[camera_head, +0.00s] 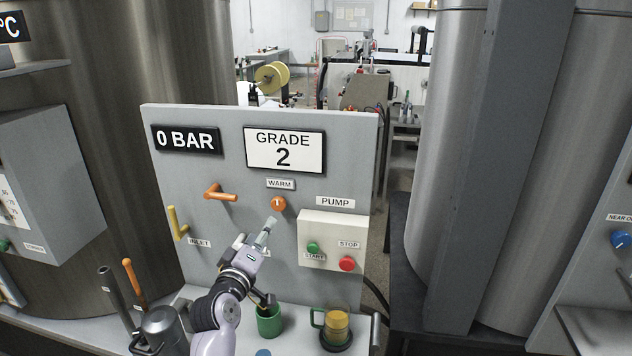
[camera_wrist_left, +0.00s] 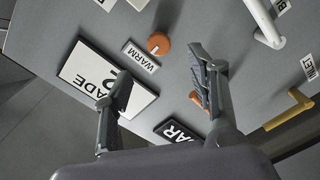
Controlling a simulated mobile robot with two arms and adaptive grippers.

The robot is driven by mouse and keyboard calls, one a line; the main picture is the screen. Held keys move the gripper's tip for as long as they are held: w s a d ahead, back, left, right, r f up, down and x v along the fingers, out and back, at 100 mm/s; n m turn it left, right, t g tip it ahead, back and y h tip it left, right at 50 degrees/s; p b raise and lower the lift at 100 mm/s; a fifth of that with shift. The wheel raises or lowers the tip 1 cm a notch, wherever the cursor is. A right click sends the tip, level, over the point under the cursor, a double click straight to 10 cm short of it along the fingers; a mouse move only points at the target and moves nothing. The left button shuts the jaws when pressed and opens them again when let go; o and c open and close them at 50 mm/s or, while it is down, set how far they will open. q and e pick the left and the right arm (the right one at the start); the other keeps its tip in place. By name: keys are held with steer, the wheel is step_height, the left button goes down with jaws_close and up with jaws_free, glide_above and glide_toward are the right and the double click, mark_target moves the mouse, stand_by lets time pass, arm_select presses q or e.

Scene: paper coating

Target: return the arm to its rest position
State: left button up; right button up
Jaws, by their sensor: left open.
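My left gripper (camera_head: 265,232) is raised in front of the grey control panel (camera_head: 230,235), just below the orange WARM knob (camera_head: 278,204). Its arm comes up from the bottom middle. In the left wrist view the two fingers of the left gripper (camera_wrist_left: 158,64) are spread apart with nothing held between them. The WARM knob (camera_wrist_left: 158,44) shows ahead of the gap, apart from the fingers. The arm hides part of the lower panel. My right gripper is not in view.
The panel carries an orange lever (camera_head: 220,194), a yellow lever (camera_head: 177,225) and a pump box (camera_head: 332,239) with START and STOP buttons. Below stand a green cup (camera_head: 269,322) and a green-handled jar (camera_head: 337,326). Large metal tanks (camera_head: 490,170) flank the panel.

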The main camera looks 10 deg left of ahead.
arm_select(q)
steer(key=s+d+f+m+g+h, duration=0.1)
steer(key=s+d+f+m+g, duration=0.2)
steer(key=s+f+m+g, duration=1)
steer(key=s+f+g+y, duration=0.1)
steer(key=s+f, duration=0.4)
steer(key=s, duration=0.9)
steer(key=s+f, duration=0.4)
steer(key=s, duration=0.9)
step_height(320, 180, down, 28)
steer(key=g+b, duration=0.1)
steer(key=b, duration=0.3)
steer(key=s+a+f+g+b, duration=0.1)
steer(key=s+a+f+b, duration=0.2)
steer(key=s+f, duration=1.5)
step_height(320, 180, down, 4)
steer(key=shift+s+a+r+g+y, duration=0.2)
steer(key=shift+a+g+y, duration=0.1)
steer(key=shift+g, duration=0.1)
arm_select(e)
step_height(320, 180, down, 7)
arm_select(q)
steer(key=shift+c, duration=0.5)
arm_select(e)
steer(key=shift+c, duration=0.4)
